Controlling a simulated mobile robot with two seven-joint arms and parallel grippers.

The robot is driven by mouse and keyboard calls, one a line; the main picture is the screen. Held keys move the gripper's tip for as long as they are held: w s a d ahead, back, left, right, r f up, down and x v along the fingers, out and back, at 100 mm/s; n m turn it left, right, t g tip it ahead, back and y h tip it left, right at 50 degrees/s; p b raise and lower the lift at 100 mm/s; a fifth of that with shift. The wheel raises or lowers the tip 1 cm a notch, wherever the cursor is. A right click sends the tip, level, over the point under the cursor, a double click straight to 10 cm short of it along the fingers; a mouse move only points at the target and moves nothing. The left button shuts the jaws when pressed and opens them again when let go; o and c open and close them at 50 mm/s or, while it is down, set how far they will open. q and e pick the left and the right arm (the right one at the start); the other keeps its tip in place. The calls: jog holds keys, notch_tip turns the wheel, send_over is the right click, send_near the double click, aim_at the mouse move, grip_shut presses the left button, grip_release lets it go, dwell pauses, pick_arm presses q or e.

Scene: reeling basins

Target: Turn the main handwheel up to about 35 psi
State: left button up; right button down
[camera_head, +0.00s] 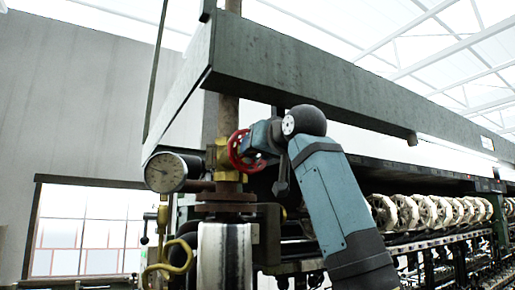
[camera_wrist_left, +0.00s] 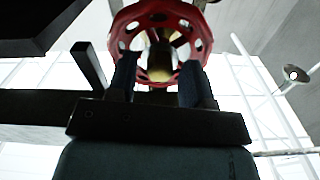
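The red main handwheel (camera_head: 238,152) stands on the brass valve body (camera_head: 223,160) on the vertical pipe. My left gripper (camera_head: 256,147) is at the wheel's right side. In the left wrist view, its two dark fingers (camera_wrist_left: 159,82) are apart and overlap the near part of the handwheel (camera_wrist_left: 120,22), with the brass hub (camera_wrist_left: 160,62) showing between them. I cannot tell whether the fingertips touch the rim. The round pressure gauge (camera_head: 164,173) is left of the valve; its dial faces me, but its figures are too small to read. My right gripper is not in view.
A long dark beam (camera_head: 310,75) runs overhead, close above my wrist. Several pale reels (camera_head: 405,213) line the machine at the right.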

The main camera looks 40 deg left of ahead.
pick_arm(q)
jog(key=shift+a+m+b, duration=0.1)
jog(key=shift+m+b, duration=0.35)
jog(key=shift+m, duration=7.65)
jog(key=shift+r, duration=0.1)
jog(key=c, duration=0.8)
jog(key=n, duration=1)
jog(key=shift+n+p, duration=0.4)
jog(key=o, duration=0.8)
